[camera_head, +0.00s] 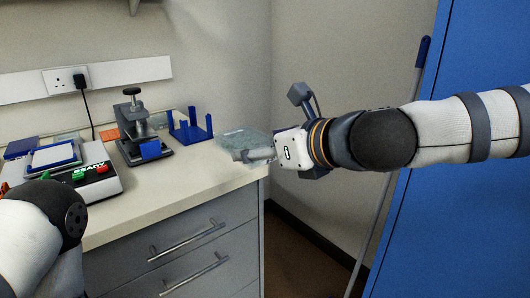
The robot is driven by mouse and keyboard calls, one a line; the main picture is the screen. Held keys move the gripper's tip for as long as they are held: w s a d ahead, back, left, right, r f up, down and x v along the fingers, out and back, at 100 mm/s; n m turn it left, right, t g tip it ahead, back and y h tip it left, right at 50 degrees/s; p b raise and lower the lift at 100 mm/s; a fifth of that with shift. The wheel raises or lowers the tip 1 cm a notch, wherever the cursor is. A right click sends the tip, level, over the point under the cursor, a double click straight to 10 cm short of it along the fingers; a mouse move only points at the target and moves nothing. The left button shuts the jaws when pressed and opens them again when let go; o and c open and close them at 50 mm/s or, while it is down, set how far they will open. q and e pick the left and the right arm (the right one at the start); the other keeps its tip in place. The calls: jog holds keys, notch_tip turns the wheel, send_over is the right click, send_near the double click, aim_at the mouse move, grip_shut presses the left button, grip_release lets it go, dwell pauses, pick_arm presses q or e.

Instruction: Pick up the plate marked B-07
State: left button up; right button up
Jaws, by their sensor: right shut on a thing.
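My right gripper (245,154) reaches in from the right over the bench's right corner. Its fingers are shut on a pale, see-through plate (240,136), partly hidden behind them. I cannot read a mark on this plate, so I cannot tell whether it is B-07. It is also unclear whether the plate touches the bench top. A blue-framed plate (53,157) with a pale top sits on the white device at the left.
The white device (107,182) has red and green buttons and a READY display. A grey press-like stand (137,126) and a blue rack (189,131) stand on the bench (187,182). A blue cabinet (465,215) is at the right. The bench front is clear.

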jog(key=shift+w, duration=0.2)
jog(key=shift+r, duration=1.5)
